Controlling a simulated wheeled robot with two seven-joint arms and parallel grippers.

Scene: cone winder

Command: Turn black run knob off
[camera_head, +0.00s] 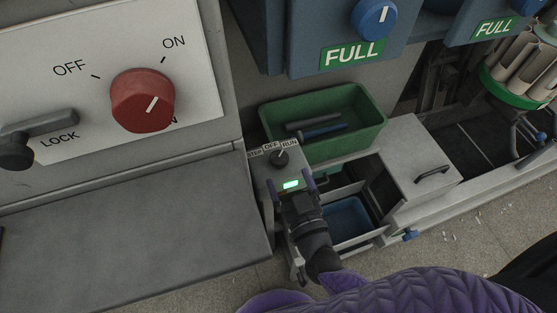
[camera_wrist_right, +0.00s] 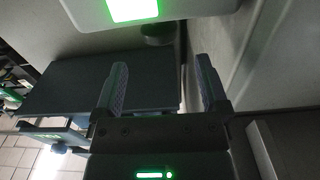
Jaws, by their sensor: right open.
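The black run knob (camera_head: 280,157) is on a small grey control box (camera_head: 272,181), below the labels STEP, OFF and RUN. Its pale pointer line leans up and right, toward RUN. A green lamp (camera_head: 291,184) is lit on the box below the knob. My right gripper (camera_head: 288,179) is open and empty, its purple-edged fingers spread in front of the box, below the knob. In the right wrist view the fingers (camera_wrist_right: 162,75) stand apart, with the green light (camera_wrist_right: 133,9) above them. I cannot make out the knob there. My left gripper is out of view.
A green bin (camera_head: 364,132) with dark and blue rods stands behind the box. A blue tray (camera_head: 347,219) lies to its right, near a lidded grey box (camera_head: 420,160). At left, a large panel carries a red knob (camera_head: 142,100) and a grey lock lever (camera_head: 40,138).

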